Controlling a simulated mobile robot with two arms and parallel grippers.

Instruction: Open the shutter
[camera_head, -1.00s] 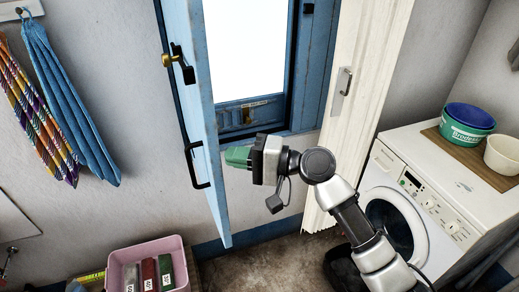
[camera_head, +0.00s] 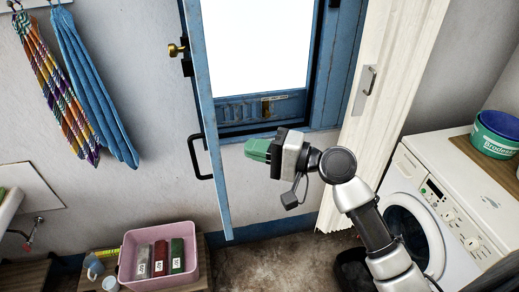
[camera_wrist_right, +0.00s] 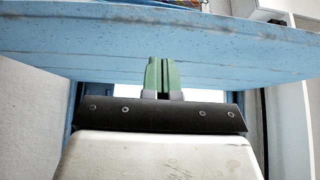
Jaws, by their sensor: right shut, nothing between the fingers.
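A blue door leaf (camera_head: 212,130) stands swung out from the window, seen nearly edge-on, with a black pull handle (camera_head: 196,157) and a brass knob (camera_head: 177,49) on its left side. A white panel (camera_head: 400,50) with a metal handle (camera_head: 370,80) stands right of the window; I cannot tell which of the two is the shutter. My right gripper (camera_head: 252,148) is shut and empty, its green fingers just right of the blue leaf. In the right wrist view, the fingers (camera_wrist_right: 163,75) point at the blue leaf (camera_wrist_right: 160,45); contact cannot be told. My left gripper is out of view.
A washing machine (camera_head: 432,225) stands at the right, with a blue and green tub (camera_head: 496,135) on top. A pink bin (camera_head: 130,265) with several boxes sits at the lower left. Cloths (camera_head: 95,90) hang on the left wall. Some bare floor (camera_head: 275,262) shows below the window.

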